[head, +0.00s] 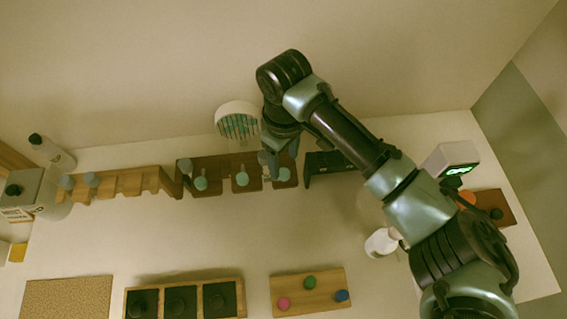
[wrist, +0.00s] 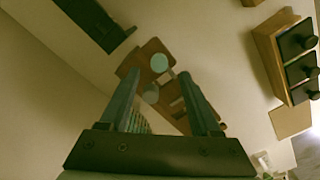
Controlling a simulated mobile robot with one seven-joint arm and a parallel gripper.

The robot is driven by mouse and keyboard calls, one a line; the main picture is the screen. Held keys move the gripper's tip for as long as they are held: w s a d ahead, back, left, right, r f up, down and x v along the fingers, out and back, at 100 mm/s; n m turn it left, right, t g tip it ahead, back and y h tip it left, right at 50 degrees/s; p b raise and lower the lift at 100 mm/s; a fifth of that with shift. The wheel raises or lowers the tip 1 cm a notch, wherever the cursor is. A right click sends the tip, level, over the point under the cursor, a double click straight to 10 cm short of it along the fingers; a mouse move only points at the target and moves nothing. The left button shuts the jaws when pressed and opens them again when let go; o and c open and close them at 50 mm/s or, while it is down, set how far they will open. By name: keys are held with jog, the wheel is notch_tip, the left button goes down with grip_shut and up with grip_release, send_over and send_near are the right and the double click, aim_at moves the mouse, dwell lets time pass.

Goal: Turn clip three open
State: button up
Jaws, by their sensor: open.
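A dark brown rack (head: 222,162) stands along the back of the table, with several round teal-grey knobs on it; I take these to be the clips. The rightmost clip (head: 283,174) is just below my gripper (head: 279,158). No numbers are readable, so which one is clip three is not marked. In the wrist view, my gripper (wrist: 160,76) is open and empty. A pale teal knob (wrist: 160,63) and a greyer knob (wrist: 151,93) show between its fingers, on the brown rack (wrist: 131,64). Contact cannot be told. The other clips are partly hidden by the right finger.
A lighter wooden rack (head: 130,182) adjoins on the left, and a dark holder (head: 322,166) on the right. A round white holder of teal sticks (head: 237,113) stands behind. A white bottle (head: 380,242) is at right. A board with coloured knobs (head: 300,299) lies in front; the middle is clear.

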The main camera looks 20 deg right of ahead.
aim_at(284, 172)
jog(key=shift+w+f+p, duration=0.1)
jog(key=shift+f+p, duration=0.3)
jog(key=shift+f, duration=2.1)
grip_shut()
